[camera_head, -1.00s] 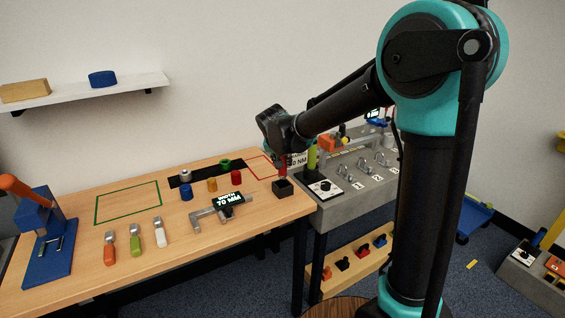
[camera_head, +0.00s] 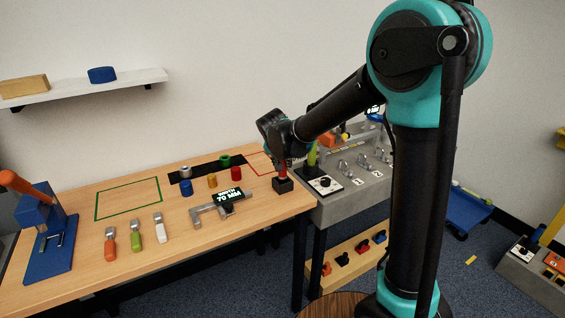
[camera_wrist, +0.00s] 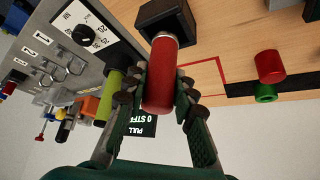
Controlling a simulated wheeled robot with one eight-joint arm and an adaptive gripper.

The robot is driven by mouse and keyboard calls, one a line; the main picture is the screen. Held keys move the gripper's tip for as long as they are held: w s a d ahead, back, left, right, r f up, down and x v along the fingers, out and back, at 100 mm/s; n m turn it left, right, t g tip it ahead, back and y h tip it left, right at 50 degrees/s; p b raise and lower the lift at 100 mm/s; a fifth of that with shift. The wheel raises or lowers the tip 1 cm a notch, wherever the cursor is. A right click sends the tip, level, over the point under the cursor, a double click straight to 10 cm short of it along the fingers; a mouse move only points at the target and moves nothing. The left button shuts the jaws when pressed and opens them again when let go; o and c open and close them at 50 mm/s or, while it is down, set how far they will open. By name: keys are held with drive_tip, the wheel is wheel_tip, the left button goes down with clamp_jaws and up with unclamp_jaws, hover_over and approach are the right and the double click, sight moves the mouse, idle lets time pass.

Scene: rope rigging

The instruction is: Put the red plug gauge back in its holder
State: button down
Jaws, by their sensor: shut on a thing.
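The red plug gauge (camera_wrist: 158,78) is held between the fingers of my gripper (camera_wrist: 160,92), its silver tip pointing toward the black holder (camera_wrist: 150,22). In the head view the gauge (camera_head: 282,171) stands roughly upright, directly over the square black holder (camera_head: 283,186) near the table's right end. My gripper (camera_head: 281,160) is around its upper part, partly hidden by the wrist. In the wrist view the tip overlaps the holder's near rim; I cannot tell whether it has entered the opening.
A grey panel (camera_head: 345,203) with a dial and a yellow-green handle (camera_head: 312,154) stands close right of the holder. A caliper-like gauge (camera_head: 215,207) lies left of it. Small coloured cylinders, including a red one (camera_head: 236,173), stand behind the caliper. The green-outlined area (camera_head: 128,198) is clear.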

drive_tip(key=shift+f, duration=0.25)
drive_tip(key=shift+f, duration=0.35)
drive_tip(key=shift+f, duration=0.55)
drive_tip(key=c, duration=1.2)
unclamp_jaws()
drive_tip(key=shift+o, duration=0.2)
drive_tip(key=v, duration=1.2)
